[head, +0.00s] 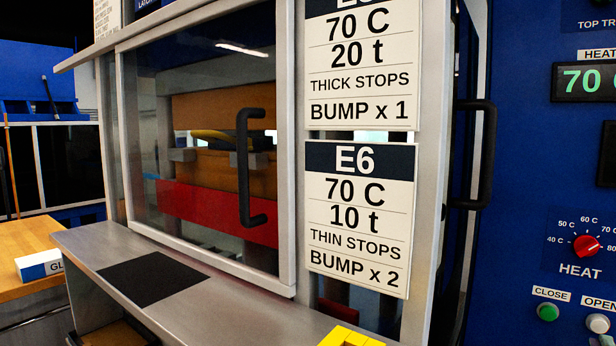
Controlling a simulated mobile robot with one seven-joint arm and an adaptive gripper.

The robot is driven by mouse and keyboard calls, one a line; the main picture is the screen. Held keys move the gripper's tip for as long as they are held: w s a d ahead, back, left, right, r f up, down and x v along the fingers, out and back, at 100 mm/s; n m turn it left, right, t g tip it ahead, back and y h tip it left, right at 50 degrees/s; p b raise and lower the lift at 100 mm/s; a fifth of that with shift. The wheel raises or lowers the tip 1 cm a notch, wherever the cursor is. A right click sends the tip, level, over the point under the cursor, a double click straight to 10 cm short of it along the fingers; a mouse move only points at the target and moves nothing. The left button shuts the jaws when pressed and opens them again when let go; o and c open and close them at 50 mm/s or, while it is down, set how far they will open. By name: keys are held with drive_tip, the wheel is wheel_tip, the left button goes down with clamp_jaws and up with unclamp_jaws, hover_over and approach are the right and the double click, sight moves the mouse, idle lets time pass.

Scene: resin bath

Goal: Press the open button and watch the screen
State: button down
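A dark screen (585,82) with green digits "70" is higher on the panel, under a "HEAT" label, and is also cut off at the right.
A red heat dial (586,245) is above the buttons. A glass sliding door (205,150) with a black handle (250,168) closes the press front. An E6 sign (360,215) hangs beside it. A grey ledge (205,260) runs below. A yellow object (350,337) shows at the bottom edge.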

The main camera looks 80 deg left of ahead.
sight(599, 328)
drive_tip(key=shift+x, duration=2.3)
drive_tip(key=v, duration=0.5)
idle(2.7)
